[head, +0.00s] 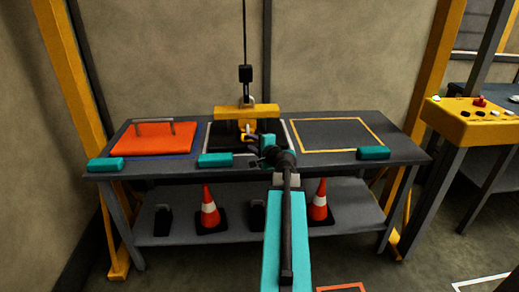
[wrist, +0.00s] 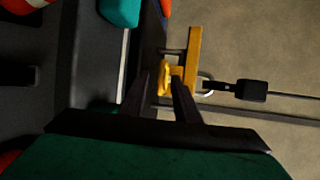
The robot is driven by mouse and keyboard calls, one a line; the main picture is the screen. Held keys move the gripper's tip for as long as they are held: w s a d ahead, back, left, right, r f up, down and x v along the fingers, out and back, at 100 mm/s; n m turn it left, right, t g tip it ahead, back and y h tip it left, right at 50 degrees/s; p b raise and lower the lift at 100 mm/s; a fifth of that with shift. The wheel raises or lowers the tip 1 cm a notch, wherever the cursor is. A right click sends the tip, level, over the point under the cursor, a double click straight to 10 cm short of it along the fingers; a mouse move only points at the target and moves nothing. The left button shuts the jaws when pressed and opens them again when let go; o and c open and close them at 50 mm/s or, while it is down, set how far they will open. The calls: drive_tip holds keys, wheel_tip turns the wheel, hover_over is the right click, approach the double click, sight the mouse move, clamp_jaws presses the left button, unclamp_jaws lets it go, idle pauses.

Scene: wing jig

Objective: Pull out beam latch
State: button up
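The yellow beam (head: 247,112) hangs level over the middle of the workbench, below a hook and cable. It also shows in the wrist view (wrist: 194,60), turned on its side. The beam latch, a small yellow piece (wrist: 165,80), sits against the beam's underside. It shows small in the head view, partly behind my gripper (head: 252,138). In the wrist view my gripper (wrist: 162,80) has two dark fingers spread apart, pointing at the latch. The latch appears between the fingertips, with a gap visible; I cannot tell how deep it sits between them.
The workbench (head: 400,148) carries an orange plate (head: 153,138) with a handle at left, a yellow-outlined empty area at right, and teal blocks (head: 374,153) along the front. Traffic cones (head: 209,208) stand on the lower shelf. A yellow control box (head: 470,122) stands at right.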

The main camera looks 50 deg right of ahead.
drive_tip(key=v, duration=0.5)
drive_tip(key=shift+s+a, duration=0.15)
drive_tip(key=shift+s, duration=0.15)
drive_tip(key=shift+b, duration=1.1)
drive_tip(key=b, duration=0.3)
drive_tip(key=shift+s+a+r+b, duration=0.1)
drive_tip(key=shift+s+r+b, duration=0.05)
drive_tip(key=shift+s+b, duration=0.2)
drive_tip(key=b+v, duration=0.1)
drive_tip(key=b, duration=0.4)
drive_tip(key=shift+s+a, duration=0.1)
drive_tip(key=shift+s, duration=0.2)
drive_tip(key=b+v, duration=0.1)
drive_tip(key=b, duration=0.4)
drive_tip(key=shift+s+a, duration=0.1)
drive_tip(key=shift+s, duration=0.2)
drive_tip(key=shift+s+a+b, duration=0.1)
drive_tip(key=shift+s+b, duration=0.1)
drive_tip(key=shift+b, duration=0.4)
drive_tip(key=shift+b+v, duration=1.85)
drive_tip(key=shift+b, duration=0.1)
